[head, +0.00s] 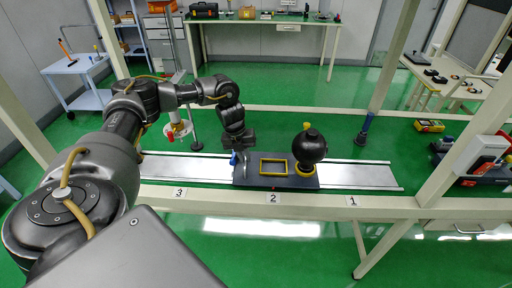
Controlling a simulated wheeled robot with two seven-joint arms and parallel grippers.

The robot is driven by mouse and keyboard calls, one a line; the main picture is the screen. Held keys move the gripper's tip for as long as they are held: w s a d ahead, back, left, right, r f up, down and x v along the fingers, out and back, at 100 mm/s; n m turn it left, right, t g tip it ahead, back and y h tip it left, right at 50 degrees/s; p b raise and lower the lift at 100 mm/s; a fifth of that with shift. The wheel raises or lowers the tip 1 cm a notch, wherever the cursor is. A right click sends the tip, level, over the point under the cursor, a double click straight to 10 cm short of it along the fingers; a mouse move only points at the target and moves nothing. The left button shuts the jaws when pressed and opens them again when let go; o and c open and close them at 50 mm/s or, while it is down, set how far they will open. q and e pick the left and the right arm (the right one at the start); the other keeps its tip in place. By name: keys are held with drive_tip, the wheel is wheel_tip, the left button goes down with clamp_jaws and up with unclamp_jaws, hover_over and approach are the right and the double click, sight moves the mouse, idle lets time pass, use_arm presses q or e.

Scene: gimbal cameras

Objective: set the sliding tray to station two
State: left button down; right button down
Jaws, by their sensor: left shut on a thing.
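The sliding tray (281,182) is a dark plate on a pale metal rail (360,176). It carries a yellow rectangular frame (273,159) and a black ball-shaped thing (309,147) over a yellow ring at its right end. Number cards 3 (179,193), 2 (272,198) and 1 (352,201) sit along the front beam. The tray lies behind card 2, with a small red mark on its front edge left of that card. My left gripper (236,154) is shut on a small blue handle (233,160) at the tray's left end; its fingertips are hard to make out. My right gripper is not in view.
Pale posts and beams frame the rail in front and behind. Bare rail shows on both sides of the tray. A yellow meter (429,126) stands at the right. Tables stand farther back.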

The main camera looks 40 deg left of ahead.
use_arm(q)
drive_tip(key=c, duration=1.5)
unclamp_jaws()
drive_tip(key=shift+o, duration=0.2)
drive_tip(key=shift+r, duration=0.1)
wheel_tip(320, 180, up, 10)
drive_tip(key=s+a, duration=0.1)
drive_tip(key=shift+a+r, duration=0.25)
drive_tip(key=shift+a, duration=0.05)
drive_tip(key=shift+s, duration=0.1)
